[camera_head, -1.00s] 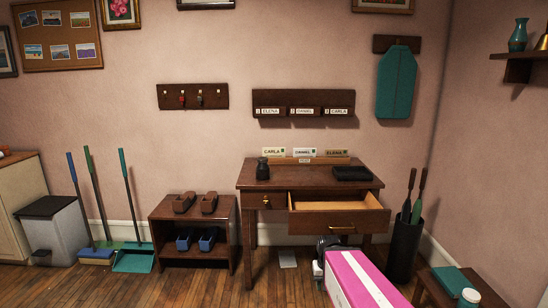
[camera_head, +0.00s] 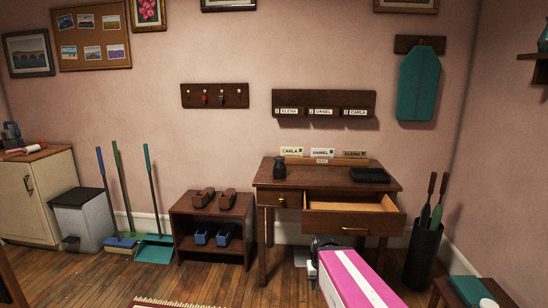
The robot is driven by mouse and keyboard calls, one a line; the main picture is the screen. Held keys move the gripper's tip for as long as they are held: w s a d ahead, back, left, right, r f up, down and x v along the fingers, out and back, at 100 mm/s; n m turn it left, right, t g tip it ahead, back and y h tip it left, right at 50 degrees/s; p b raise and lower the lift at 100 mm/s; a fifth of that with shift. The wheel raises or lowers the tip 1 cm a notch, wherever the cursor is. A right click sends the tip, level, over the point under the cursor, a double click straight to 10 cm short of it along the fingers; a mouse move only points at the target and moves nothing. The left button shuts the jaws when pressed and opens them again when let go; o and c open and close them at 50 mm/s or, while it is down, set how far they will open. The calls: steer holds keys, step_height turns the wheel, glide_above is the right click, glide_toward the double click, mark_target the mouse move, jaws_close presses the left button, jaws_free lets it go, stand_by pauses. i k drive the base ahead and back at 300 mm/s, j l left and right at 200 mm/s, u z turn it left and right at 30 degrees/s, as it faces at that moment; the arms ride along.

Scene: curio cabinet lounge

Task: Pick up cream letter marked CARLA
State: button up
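The cream letter marked CARLA (camera_head: 291,151) stands upright at the left of a wooden letter holder (camera_head: 322,161) labelled POST, at the back of the desk (camera_head: 270,178). A letter marked DANIEL (camera_head: 321,152) stands in the middle of the holder and a yellowish one marked ELENA (camera_head: 354,155) at the right. A wall rack (camera_head: 360,99) above the desk has name labels ELENA, DANIEL and CARLA.
The desk's right drawer (camera_head: 352,228) is pulled open. A dark pot (camera_head: 280,168) and a black tray (camera_head: 369,175) stand on the desk.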

mark_target(293, 152)
steer(key=i+u, duration=0.8)
steer(key=i+j+u, duration=0.2)
steer(key=i+u, duration=0.65)
steer(key=i, duration=0.15)
steer(key=i+u, duration=0.45)
steer(key=i+j+z, duration=0.1)
steer(key=i+z, duration=0.35)
steer(key=i+j+z, duration=0.25)
steer(key=i+z, duration=0.2)
